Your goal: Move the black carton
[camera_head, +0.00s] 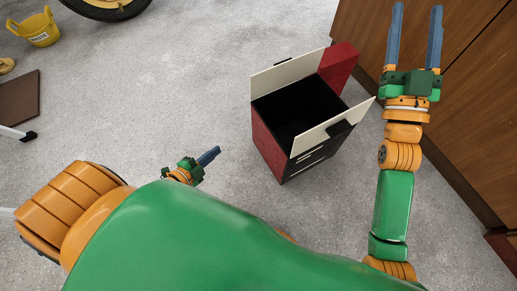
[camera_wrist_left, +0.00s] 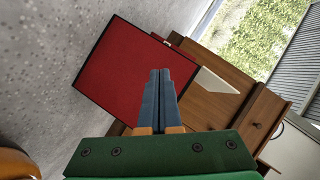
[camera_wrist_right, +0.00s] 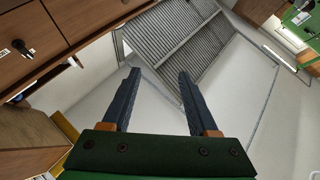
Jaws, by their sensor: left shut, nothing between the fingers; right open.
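The black carton (camera_head: 318,160) stands upright on the grey floor with its top open. Its inside is dark and empty as far as I can see. Two pale flaps and a red flap stick out, and its left side is red. In the left wrist view the red side of the carton (camera_wrist_left: 122,70) lies beyond the fingertips. My left gripper (camera_head: 208,157) is shut and empty, to the left of the carton and apart from it in the head view. My right gripper (camera_head: 415,35) is open and empty, raised to the right of the carton near the wooden cabinet.
The wooden cabinet (camera_head: 465,110) stands along the right side. A yellow bucket (camera_head: 40,30) and a wheel (camera_head: 105,5) are at the top left. A brown panel (camera_head: 18,100) lies at the left.

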